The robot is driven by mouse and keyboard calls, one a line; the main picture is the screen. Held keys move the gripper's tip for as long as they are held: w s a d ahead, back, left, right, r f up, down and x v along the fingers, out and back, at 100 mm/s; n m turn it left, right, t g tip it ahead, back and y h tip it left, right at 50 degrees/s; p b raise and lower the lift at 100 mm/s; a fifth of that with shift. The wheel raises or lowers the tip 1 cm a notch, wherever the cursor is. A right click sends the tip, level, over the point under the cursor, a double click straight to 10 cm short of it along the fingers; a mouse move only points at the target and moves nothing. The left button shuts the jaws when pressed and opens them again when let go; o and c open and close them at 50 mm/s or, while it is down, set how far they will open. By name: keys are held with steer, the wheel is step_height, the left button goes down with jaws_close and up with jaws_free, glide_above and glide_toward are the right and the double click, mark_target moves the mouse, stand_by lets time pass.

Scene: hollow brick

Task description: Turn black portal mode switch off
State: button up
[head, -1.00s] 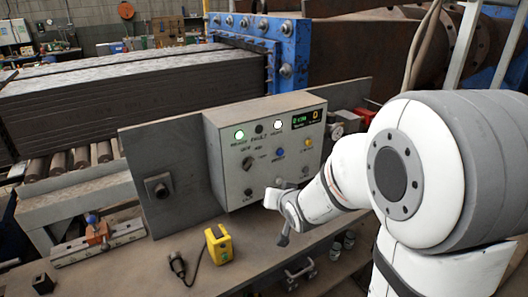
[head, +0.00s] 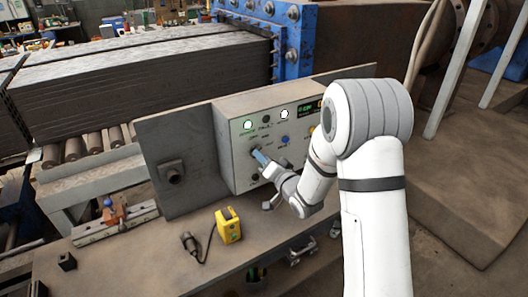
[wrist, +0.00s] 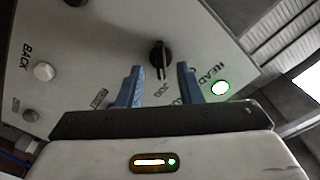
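The black mode switch (wrist: 160,55) is a rotary knob on the grey control box (head: 232,152). In the wrist view it sits just beyond my fingertips, roughly midway between them, with its pointer aimed down toward the "JOG" label. My gripper (wrist: 160,82) has two blue fingers spread apart, with nothing held between them. In the head view my gripper (head: 259,157) is at the box's front face, and the fingers largely hide the knob. I cannot tell whether a finger touches the knob.
A lit green lamp (head: 248,125), a lit white lamp (head: 284,114) and a blue button (head: 285,140) are on the panel. A white button (wrist: 43,71) is near "BACK". A yellow box (head: 228,226) and a black plug (head: 189,243) lie on the bench below.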

steer(key=shift+x, duration=1.1)
